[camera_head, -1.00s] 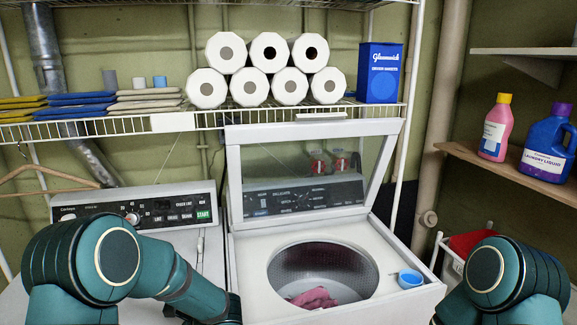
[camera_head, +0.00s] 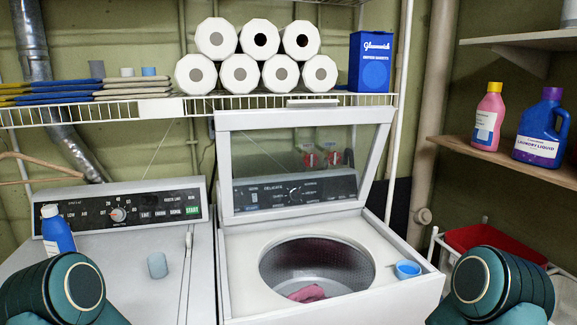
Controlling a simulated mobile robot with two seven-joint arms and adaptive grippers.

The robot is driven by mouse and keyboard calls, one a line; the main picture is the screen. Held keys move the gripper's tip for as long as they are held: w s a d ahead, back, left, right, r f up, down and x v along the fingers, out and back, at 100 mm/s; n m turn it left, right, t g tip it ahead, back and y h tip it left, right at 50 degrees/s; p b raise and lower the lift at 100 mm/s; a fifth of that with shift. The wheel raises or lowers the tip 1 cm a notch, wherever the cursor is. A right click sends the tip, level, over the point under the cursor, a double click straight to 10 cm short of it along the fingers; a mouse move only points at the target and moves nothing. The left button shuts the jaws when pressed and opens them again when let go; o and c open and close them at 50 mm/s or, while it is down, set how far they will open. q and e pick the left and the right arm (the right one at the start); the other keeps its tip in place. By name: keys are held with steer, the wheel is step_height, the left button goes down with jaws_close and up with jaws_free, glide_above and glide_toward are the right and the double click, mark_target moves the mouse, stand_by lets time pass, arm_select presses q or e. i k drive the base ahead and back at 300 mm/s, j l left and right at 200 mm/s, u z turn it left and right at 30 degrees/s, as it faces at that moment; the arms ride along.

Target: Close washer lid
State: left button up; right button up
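The washer (camera_head: 240,262) stands in the middle with its top opening uncovered. Its lid (camera_head: 224,168), a white frame around a clear pane, stands raised and leans back at the rear. The control panel shows through the pane. A pink cloth (camera_head: 308,293) lies in the metal drum (camera_head: 318,262). My two arms show only as teal links at the lower left and lower right corners. Both grippers are out of view, and neither arm touches the lid.
A blue cup (camera_head: 407,269) sits on the washer's right rim. A dryer (camera_head: 110,275) at left carries a blue bottle (camera_head: 57,232) and a grey cup (camera_head: 157,265). A wire shelf (camera_head: 150,108) with paper rolls hangs above the lid. A red-topped bin (camera_head: 495,242) stands right.

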mark_target(311, 114)
steer(key=i+j+u, duration=0.1)
steer(key=u, duration=0.25)
steer(key=i+u, duration=0.1)
steer(key=u, duration=0.25)
steer(key=i+u, duration=0.1)
steer(key=u, duration=0.25)
steer(key=i+j, duration=0.05)
